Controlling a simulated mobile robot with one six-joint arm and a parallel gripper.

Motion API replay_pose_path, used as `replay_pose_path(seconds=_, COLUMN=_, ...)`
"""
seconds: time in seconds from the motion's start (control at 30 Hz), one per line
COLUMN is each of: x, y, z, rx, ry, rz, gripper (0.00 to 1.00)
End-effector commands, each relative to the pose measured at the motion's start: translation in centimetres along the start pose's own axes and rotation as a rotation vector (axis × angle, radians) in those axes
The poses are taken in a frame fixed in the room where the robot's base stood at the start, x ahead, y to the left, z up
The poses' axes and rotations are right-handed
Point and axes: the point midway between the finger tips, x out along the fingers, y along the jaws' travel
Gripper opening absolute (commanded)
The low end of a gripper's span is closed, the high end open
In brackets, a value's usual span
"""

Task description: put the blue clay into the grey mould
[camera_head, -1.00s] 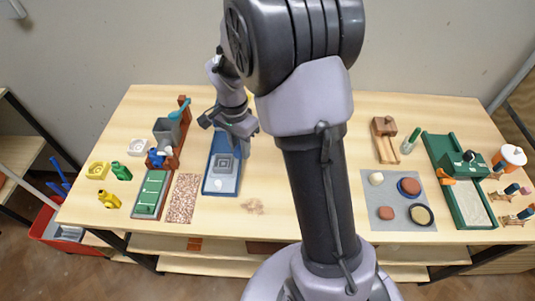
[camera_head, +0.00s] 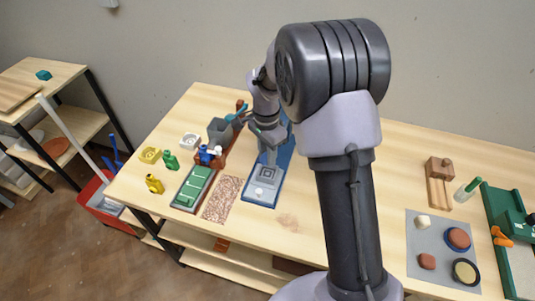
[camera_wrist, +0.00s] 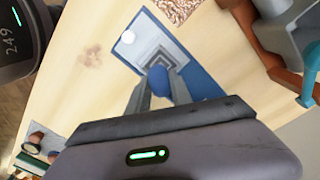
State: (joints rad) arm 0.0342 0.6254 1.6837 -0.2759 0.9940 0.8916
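The blue clay (camera_wrist: 158,80) is a small rounded lump between the two fingertips of my gripper (camera_wrist: 160,88), which look closed on it. In the head view my gripper (camera_head: 270,152) hangs over the blue board, and the clay cannot be made out. A grey plate with nested square outlines (camera_wrist: 140,48), which looks like the grey mould, lies on the blue board (camera_wrist: 205,85). It also shows in the head view (camera_head: 268,172). The clay covers part of the square pattern in the wrist view; whether they touch cannot be told.
A grey hopper (camera_head: 220,131) on a brown stand is close left of my gripper. A grey mat (camera_head: 425,262) with round pieces lies right.

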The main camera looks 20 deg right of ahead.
Motion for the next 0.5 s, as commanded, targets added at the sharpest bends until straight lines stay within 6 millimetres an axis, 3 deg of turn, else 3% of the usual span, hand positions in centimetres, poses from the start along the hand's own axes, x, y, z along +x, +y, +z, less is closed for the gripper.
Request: replay_pose_path(seconds=0.5, x=2.4, y=0.0, z=0.0, rx=0.000, ry=0.000, rz=0.000, gripper=0.23)
